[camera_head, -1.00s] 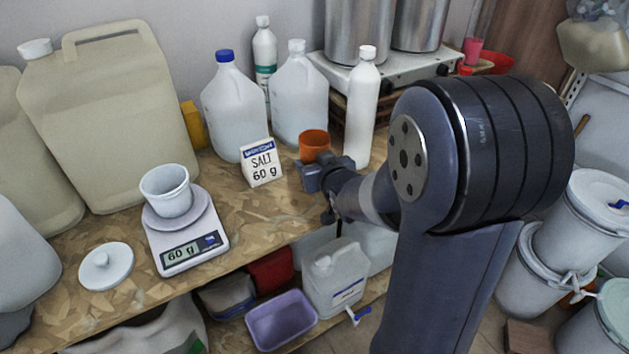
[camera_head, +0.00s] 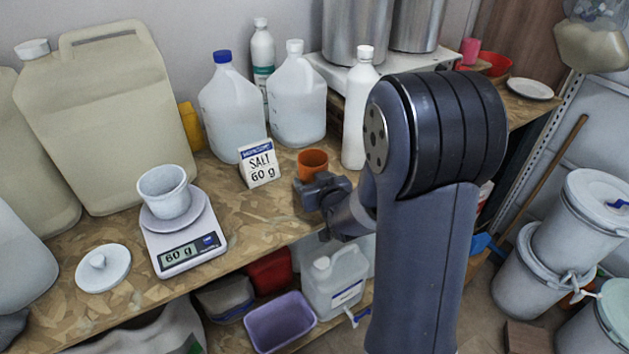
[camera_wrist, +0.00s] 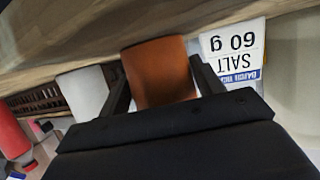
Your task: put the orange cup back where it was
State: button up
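The orange cup (camera_head: 312,163) is upright on or just above the wooden bench, right of the salt box (camera_head: 259,165). My gripper (camera_head: 312,183) is at the near side of the cup. In the wrist view, which is upside down, the cup (camera_wrist: 158,72) sits between my two fingers (camera_wrist: 160,85), and they appear to press on its sides. I cannot tell for sure whether its base touches the bench. The salt box, marked 60 g, also shows in the wrist view (camera_wrist: 232,52).
A tall white bottle (camera_head: 360,110) and clear jugs (camera_head: 298,100) stand behind the cup. A scale (camera_head: 182,235) reading 60 g holds a white cup (camera_head: 164,192) at left, with a white lid (camera_head: 103,270) beside it. The bench front is bare between scale and gripper.

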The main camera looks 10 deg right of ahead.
jog(key=o, duration=0.4)
jog(key=shift+c, duration=0.2)
jog(key=shift+r, duration=0.1)
jog(key=shift+r+p, duration=0.2)
jog(key=shift+p, duration=0.15)
jog(key=shift+s, duration=0.4)
jog(key=v, duration=1.1)
jog(key=shift+b, duration=0.35)
jog(key=shift+d, duration=0.1)
